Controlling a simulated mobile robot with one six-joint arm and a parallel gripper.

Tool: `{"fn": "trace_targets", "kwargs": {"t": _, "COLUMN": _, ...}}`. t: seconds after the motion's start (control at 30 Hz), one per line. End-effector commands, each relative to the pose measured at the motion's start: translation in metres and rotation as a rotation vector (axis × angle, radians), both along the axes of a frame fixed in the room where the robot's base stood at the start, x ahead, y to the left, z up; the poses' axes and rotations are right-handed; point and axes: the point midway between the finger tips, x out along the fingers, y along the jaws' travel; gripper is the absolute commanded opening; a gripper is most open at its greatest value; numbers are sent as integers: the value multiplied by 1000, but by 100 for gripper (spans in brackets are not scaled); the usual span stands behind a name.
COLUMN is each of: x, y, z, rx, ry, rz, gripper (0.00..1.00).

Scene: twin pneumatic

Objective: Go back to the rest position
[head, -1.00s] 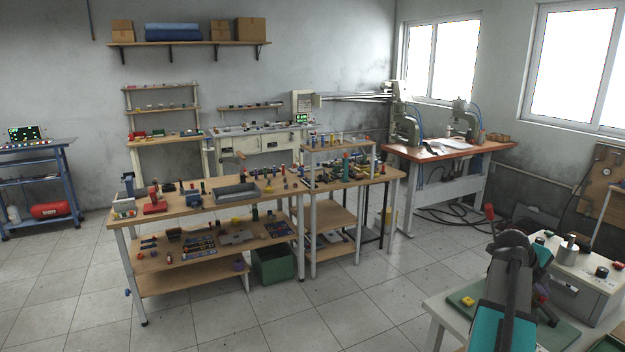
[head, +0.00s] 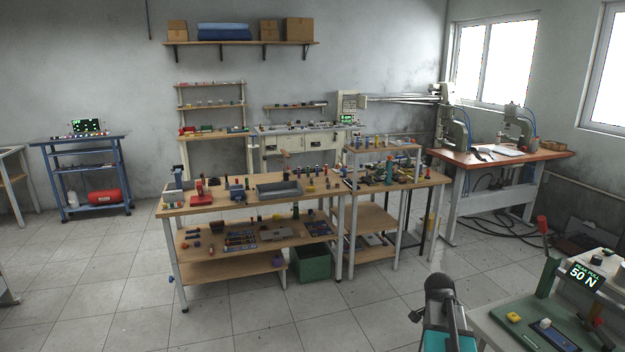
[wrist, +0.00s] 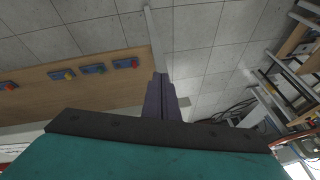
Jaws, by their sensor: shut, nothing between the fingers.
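My gripper shows in the wrist view (wrist: 162,95), where its dark fingers are together with nothing between them. Behind the fingers are a wooden surface and grey floor tiles. In the head view my arm, dark with a teal part, rises at the bottom right, just left of a bench (head: 490,325). The gripper's fingertips cannot be made out there.
The bench holds a green press-like device (head: 540,300) with a "50 N" display (head: 584,277). A wooden workbench (head: 225,203) with many small parts stands mid-room, a green bin (head: 310,265) beneath it. Tiled floor (head: 100,290) is clear at front left.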

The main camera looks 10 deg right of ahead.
Motion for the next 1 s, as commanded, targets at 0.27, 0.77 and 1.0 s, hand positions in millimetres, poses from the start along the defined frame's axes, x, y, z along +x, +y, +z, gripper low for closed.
{"fn": "trace_targets", "kwargs": {"t": 0.27, "x": 24, "y": 112, "z": -53, "rx": 61, "ry": 154, "rz": 437, "gripper": 0}}
{"fn": "trace_targets", "kwargs": {"t": 0.77, "x": 12, "y": 301, "z": -132, "rx": 143, "ry": 374, "rz": 1232, "gripper": 0}}
{"fn": "trace_targets", "kwargs": {"t": 1.0, "x": -8, "y": 363, "z": -156, "rx": 166, "ry": 433, "rz": 1524, "gripper": 0}}
